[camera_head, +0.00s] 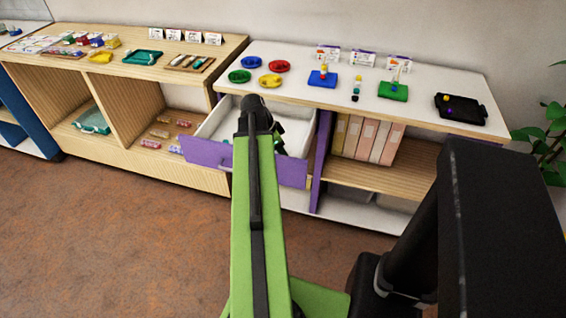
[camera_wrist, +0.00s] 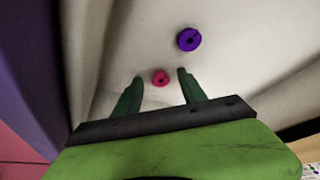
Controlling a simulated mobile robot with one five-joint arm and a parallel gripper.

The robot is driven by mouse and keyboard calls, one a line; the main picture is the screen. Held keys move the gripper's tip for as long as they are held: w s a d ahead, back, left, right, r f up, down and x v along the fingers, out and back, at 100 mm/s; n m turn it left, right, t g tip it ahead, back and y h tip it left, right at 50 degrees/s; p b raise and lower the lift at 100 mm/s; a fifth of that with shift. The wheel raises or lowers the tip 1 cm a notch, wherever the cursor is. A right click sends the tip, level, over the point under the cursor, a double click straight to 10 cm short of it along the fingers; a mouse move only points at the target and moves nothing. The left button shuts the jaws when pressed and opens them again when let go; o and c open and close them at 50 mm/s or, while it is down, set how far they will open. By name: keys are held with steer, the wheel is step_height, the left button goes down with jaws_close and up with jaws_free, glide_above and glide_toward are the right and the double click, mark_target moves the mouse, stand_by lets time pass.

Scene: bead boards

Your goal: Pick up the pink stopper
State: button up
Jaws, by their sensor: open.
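The pink stopper (camera_wrist: 160,78) is a small round pink piece with a dark centre. It lies on the pale floor of the open drawer in the wrist view. My gripper (camera_wrist: 160,80) is open, with its two dark green fingers on either side of the stopper. I cannot tell how high the fingers are above the drawer floor. In the head view my green arm reaches into the white drawer (camera_head: 217,118) with the purple front, and it hides the stopper there.
A purple ring-like piece (camera_wrist: 189,40) lies in the drawer just beyond the stopper, to the right. The drawer walls are close on both sides. Above, the white counter (camera_head: 310,92) holds coloured dishes, bead boards and a black tray (camera_head: 462,109).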

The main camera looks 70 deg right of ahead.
steer(key=shift+r, duration=0.1)
jaws_close()
steer(key=shift+r, duration=0.1)
